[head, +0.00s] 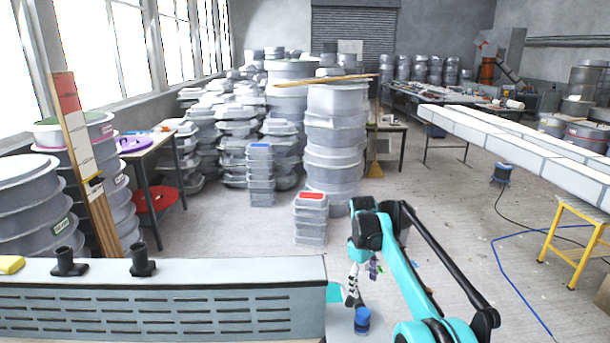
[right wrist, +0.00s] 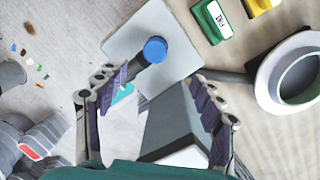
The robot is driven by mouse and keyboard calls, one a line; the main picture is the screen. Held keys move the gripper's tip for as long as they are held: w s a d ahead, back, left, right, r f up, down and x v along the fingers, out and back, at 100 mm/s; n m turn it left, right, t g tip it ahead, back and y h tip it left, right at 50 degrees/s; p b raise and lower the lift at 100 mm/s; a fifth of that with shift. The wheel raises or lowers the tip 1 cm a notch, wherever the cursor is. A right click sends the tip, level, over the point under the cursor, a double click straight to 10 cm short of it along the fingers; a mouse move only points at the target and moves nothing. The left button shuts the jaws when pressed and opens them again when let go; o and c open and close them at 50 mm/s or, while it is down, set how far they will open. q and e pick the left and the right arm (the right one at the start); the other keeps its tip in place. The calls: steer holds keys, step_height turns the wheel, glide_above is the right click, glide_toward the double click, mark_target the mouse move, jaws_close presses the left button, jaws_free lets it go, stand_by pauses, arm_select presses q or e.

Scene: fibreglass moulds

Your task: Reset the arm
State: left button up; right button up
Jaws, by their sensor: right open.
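My right arm reaches in from the lower right of the head view, with my right gripper (head: 357,285) pointing down beyond the right end of the grey slotted bench. In the right wrist view my right gripper (right wrist: 155,76) has its two fingers spread wide with nothing held between them. A round blue-topped object (head: 362,320) is below the gripper in the head view. A round blue cap (right wrist: 155,50) over a pale square plate (right wrist: 125,45) shows just beyond the fingertips in the right wrist view. My left gripper is not in view.
The slotted bench (head: 160,308) fills the lower left. Stacked grey moulds (head: 335,145) and a red-lidded stack (head: 311,220) stand ahead. A long white table (head: 520,150) and yellow trestle (head: 575,240) are at right. The middle-right floor is mostly clear, with a blue hose (head: 515,280).

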steer(key=s+r+m+t+b, duration=0.3)
steer(key=s+m+t+b, duration=0.15)
steer(key=s, duration=1.35)
arm_select(q)
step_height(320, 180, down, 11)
steer(key=b, duration=0.5)
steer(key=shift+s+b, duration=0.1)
steer(key=shift+b, duration=0.25)
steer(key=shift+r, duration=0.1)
arm_select(e)
steer(key=s+a+f+m+t+y, duration=0.1)
steer(key=s+f+m+t, duration=0.2)
steer(key=s+f, duration=1.1)
steer(key=s, duration=0.4)
steer(key=shift+a+m, duration=0.3)
steer(key=shift+m, duration=0.05)
